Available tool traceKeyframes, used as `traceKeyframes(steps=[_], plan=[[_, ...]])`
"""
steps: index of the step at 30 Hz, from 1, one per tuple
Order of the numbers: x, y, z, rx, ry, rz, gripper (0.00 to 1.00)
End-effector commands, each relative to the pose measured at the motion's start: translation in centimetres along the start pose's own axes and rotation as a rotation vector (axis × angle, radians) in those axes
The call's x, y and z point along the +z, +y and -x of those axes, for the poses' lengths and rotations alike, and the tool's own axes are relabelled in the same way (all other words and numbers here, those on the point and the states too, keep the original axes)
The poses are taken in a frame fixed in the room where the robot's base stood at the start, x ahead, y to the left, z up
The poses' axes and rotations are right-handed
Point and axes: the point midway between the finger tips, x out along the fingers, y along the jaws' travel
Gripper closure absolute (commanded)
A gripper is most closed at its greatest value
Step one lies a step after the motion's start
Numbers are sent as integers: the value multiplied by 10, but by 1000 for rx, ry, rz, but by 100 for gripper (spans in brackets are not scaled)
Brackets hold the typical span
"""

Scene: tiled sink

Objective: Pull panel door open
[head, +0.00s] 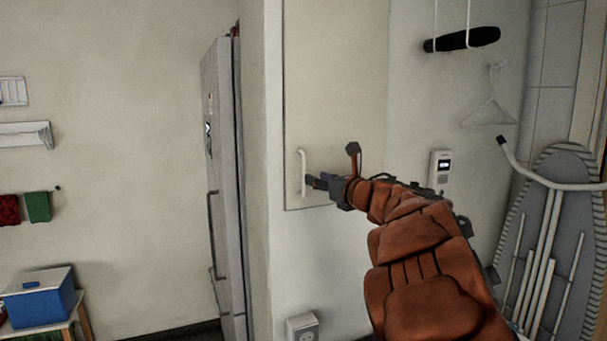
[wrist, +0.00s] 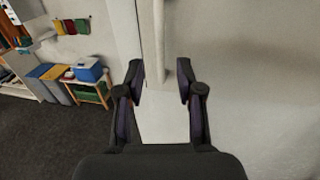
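The panel door (head: 335,90) is a flat cream rectangle set in the wall in the head view; it looks closed and flush. Its white vertical bar handle (head: 302,172) is near the door's lower left edge. My gripper (head: 310,181) is just right of the handle's lower part in the head view. In the wrist view my gripper (wrist: 160,74) is open, with one finger on each side of the handle (wrist: 158,45). Gaps show between handle and both fingers, and I see no contact.
A tall grey fridge (head: 220,150) stands left of the door, past a wall edge. An ironing board (head: 550,240) and a hanger (head: 488,112) are on the right. A wall intercom (head: 440,170) is behind my arm. A blue box (head: 38,300) sits at lower left.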

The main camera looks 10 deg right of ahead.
Motion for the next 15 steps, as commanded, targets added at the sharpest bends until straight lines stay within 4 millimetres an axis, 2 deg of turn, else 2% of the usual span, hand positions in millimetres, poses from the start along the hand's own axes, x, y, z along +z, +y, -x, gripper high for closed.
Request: traceKeyframes(steps=[15], plan=[[3,1,-51,1,-1,-4,63]])
